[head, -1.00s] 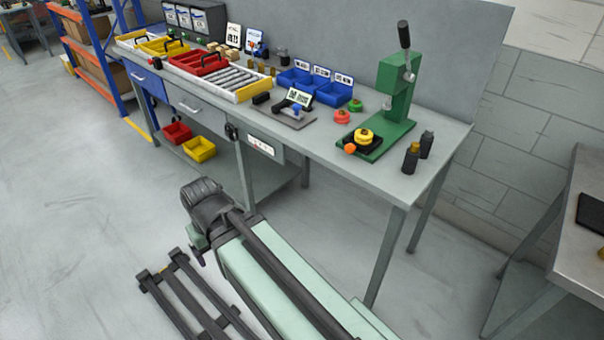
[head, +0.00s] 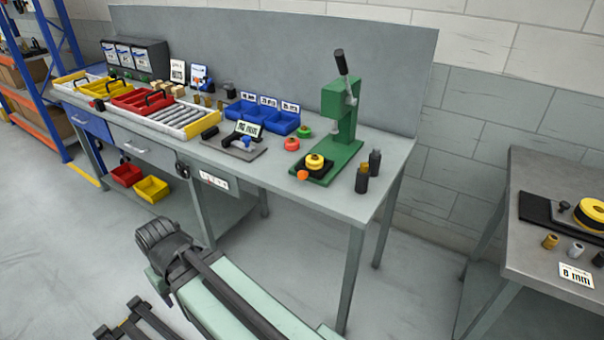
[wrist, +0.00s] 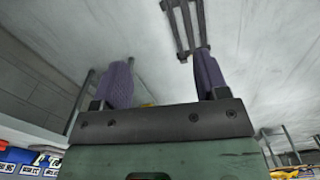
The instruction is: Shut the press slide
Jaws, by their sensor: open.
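The green press (head: 343,118) stands at the right end of the workbench, with its black-handled lever (head: 342,66) raised. A dark slide (head: 314,166) with a yellow ring-shaped part (head: 315,161) on it sits on the green base, and an orange knob (head: 302,175) is at its front. I cannot tell how far out the slide is. My gripper (wrist: 163,82) shows in the wrist view with its two purple-padded fingers wide apart and nothing between them. It is away from the press, over the floor; in the head view only my arm shows clearly.
The grey workbench (head: 375,195) carries two dark bottles (head: 368,172) right of the press, red and green knobs (head: 292,144) to its left, and blue bins (head: 270,120). Another table (head: 525,240) stands at the right. Floor between them is clear.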

